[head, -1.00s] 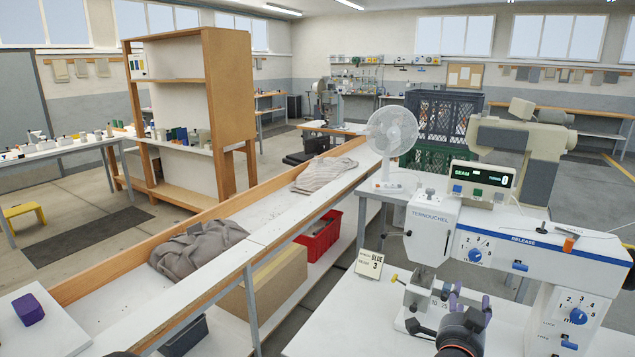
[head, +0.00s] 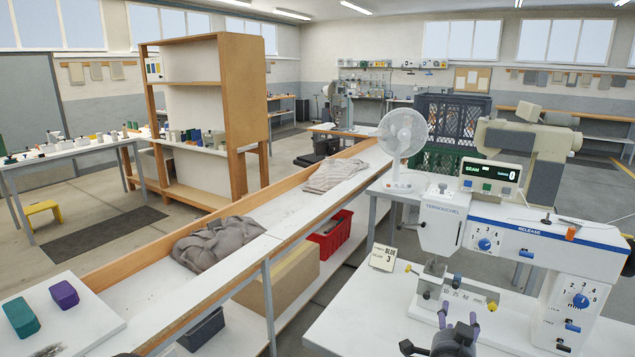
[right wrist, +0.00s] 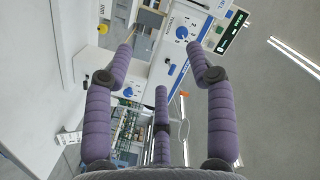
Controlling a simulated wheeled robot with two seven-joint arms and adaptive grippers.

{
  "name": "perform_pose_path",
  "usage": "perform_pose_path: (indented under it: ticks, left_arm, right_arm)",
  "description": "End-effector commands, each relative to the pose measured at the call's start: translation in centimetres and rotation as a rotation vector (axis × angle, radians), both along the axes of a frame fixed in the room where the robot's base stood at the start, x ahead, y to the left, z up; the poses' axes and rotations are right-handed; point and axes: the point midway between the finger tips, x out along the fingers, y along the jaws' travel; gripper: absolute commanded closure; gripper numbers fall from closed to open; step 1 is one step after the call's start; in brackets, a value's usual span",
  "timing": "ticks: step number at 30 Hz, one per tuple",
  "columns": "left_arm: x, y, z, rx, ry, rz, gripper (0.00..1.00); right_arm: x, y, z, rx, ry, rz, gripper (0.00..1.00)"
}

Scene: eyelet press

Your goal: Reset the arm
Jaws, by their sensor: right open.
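The white press (head: 540,240) stands on the right-hand bench, with blue dials, a RELEASE label and a display box (head: 487,180) reading 0. Below its head is a grey base part with a scale (head: 455,292) and yellow knobs. My right gripper (head: 458,318) is at the bottom edge, in front of the press and apart from its head. Its purple padded fingers are spread and empty. In the right wrist view, the open fingers (right wrist: 163,60) frame the press dials (right wrist: 182,32), which appear turned on their side.
A small card reading BLUE 3 (head: 383,257) stands on the bench by the press. A white fan (head: 402,145) is behind it. A long white counter (head: 135,290) on the left holds grey cloths (head: 218,243), a teal block (head: 21,317) and a purple block (head: 64,294).

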Motion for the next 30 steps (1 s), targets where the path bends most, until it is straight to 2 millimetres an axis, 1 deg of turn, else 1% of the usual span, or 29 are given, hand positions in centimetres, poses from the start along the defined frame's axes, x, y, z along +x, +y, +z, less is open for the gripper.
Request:
perform_pose_path:
  ticks: [1, 5, 8, 9, 11, 12, 13, 14, 15, 17, 18, 20, 21, 23, 24, 26, 27, 29, 30]
  left_arm:
    - [0.0, 0.0, 0.0, 0.000, 0.000, 0.000, 0.60]
    - [0.0, 0.0, 0.0, 0.000, 0.000, 0.000, 0.60]
    - [0.0, 0.0, 0.0, 0.000, 0.000, 0.000, 0.60]
    - [0.0, 0.0, 0.0, 0.000, 0.000, 0.000, 0.60]
    - [0.0, 0.0, 0.0, 0.000, 0.000, 0.000, 0.60]
    - [0.0, 0.0, 0.0, 0.000, 0.000, 0.000, 0.60]
    - [0.0, 0.0, 0.0, 0.000, 0.000, 0.000, 0.60]
    - [0.0, 0.0, 0.0, 0.000, 0.000, 0.000, 0.60]
    - [0.0, 0.0, 0.0, 0.000, 0.000, 0.000, 0.60]
    - [0.0, 0.0, 0.0, 0.000, 0.000, 0.000, 0.60]
    - [0.0, 0.0, 0.0, 0.000, 0.000, 0.000, 0.60]
    - [0.0, 0.0, 0.0, 0.000, 0.000, 0.000, 0.60]
    - [0.0, 0.0, 0.0, 0.000, 0.000, 0.000, 0.60]
    - [0.0, 0.0, 0.0, 0.000, 0.000, 0.000, 0.60]
    - [0.0, 0.0, 0.0, 0.000, 0.000, 0.000, 0.60]
    - [0.0, 0.0, 0.0, 0.000, 0.000, 0.000, 0.60]
    - [0.0, 0.0, 0.0, 0.000, 0.000, 0.000, 0.60]
    - [0.0, 0.0, 0.0, 0.000, 0.000, 0.000, 0.60]
    - [0.0, 0.0, 0.0, 0.000, 0.000, 0.000, 0.60]
  right_arm:
    - [0.3, 0.4, -1.2, -0.004, 0.029, 0.018, 0.44]
    - [0.9, 1.6, -4.3, -0.015, 0.102, 0.072, 0.44]
    - [1.3, 2.8, -7.6, -0.022, 0.178, 0.126, 0.44]
    - [1.3, 3.4, -9.3, -0.024, 0.218, 0.153, 0.44]
    - [1.3, 4.5, -12.1, -0.027, 0.283, 0.200, 0.44]
    - [1.1, 5.2, -14.1, -0.028, 0.330, 0.233, 0.44]
    - [0.9, 5.7, -15.6, -0.027, 0.365, 0.257, 0.44]
    - [0.7, 6.3, -17.2, -0.026, 0.401, 0.284, 0.44]
    - [0.3, 7.1, -19.1, -0.024, 0.447, 0.317, 0.44]
    - [-0.5, 8.1, -22.1, -0.019, 0.517, 0.368, 0.44]
    - [-1.2, 8.8, -24.0, -0.014, 0.565, 0.401, 0.44]
    - [-2.4, 9.9, -26.8, -0.005, 0.635, 0.453, 0.44]
    - [-3.4, 10.7, -28.7, 0.002, 0.683, 0.487, 0.44]
    - [-5.0, 11.8, -31.3, 0.015, 0.753, 0.539, 0.44]
    - [-6.1, 12.4, -33.0, 0.023, 0.798, 0.573, 0.44]
    - [-8.1, 13.5, -35.5, 0.040, 0.867, 0.624, 0.44]
    - [-9.4, 14.2, -37.0, 0.052, 0.914, 0.660, 0.44]
    - [-11.7, 15.2, -39.2, 0.072, 0.982, 0.712, 0.44]
    - [-13.3, 15.9, -40.5, 0.088, 1.029, 0.747, 0.44]
